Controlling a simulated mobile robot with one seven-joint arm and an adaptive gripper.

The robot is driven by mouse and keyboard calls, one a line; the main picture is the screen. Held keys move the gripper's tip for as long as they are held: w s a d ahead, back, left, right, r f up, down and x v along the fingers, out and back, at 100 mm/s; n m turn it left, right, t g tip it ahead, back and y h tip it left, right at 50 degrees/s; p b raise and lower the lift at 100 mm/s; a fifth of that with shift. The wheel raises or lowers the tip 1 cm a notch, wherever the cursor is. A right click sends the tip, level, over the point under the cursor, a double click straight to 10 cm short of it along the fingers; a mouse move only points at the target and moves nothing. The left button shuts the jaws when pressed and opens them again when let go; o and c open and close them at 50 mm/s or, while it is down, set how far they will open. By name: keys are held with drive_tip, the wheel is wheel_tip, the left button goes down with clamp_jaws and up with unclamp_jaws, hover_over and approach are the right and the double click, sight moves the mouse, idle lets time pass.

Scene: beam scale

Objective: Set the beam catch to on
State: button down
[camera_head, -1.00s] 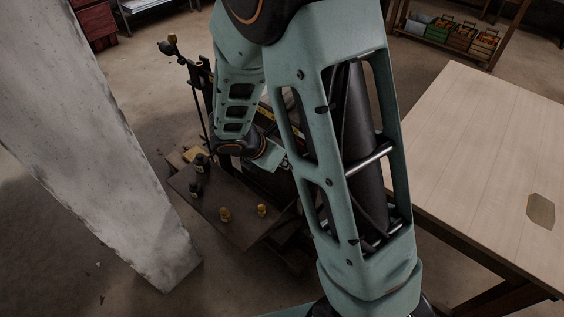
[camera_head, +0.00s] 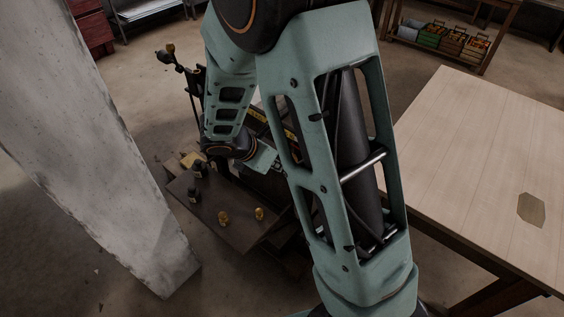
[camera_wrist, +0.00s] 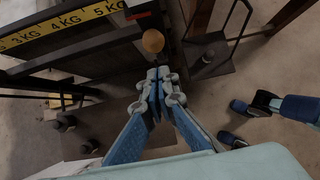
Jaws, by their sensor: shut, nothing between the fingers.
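The beam scale's dark beam carries a yellow strip (camera_wrist: 64,24) marked in KG, at the upper left of the wrist view. A round brass-coloured knob (camera_wrist: 153,41) sits near the beam's right end, below a small red mark (camera_wrist: 140,14). It may belong to the beam catch; its on or off position cannot be told. My gripper (camera_wrist: 158,74) is shut and empty, its tips just below the knob in the picture. Whether they touch it is unclear. In the head view my arm hides the gripper and much of the scale; part of the yellow strip (camera_head: 257,114) shows.
A dark low surface (camera_head: 240,234) holds two small brass weights (camera_head: 223,217) (camera_head: 259,213) and dark weights (camera_head: 194,194). A pale column (camera_head: 100,150) stands at left. A wooden table (camera_head: 470,150) fills the right.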

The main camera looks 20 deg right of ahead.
drive_tip(key=v, duration=1)
drive_tip(key=shift+w+d+r, duration=0.3)
drive_tip(key=shift+d, duration=0.05)
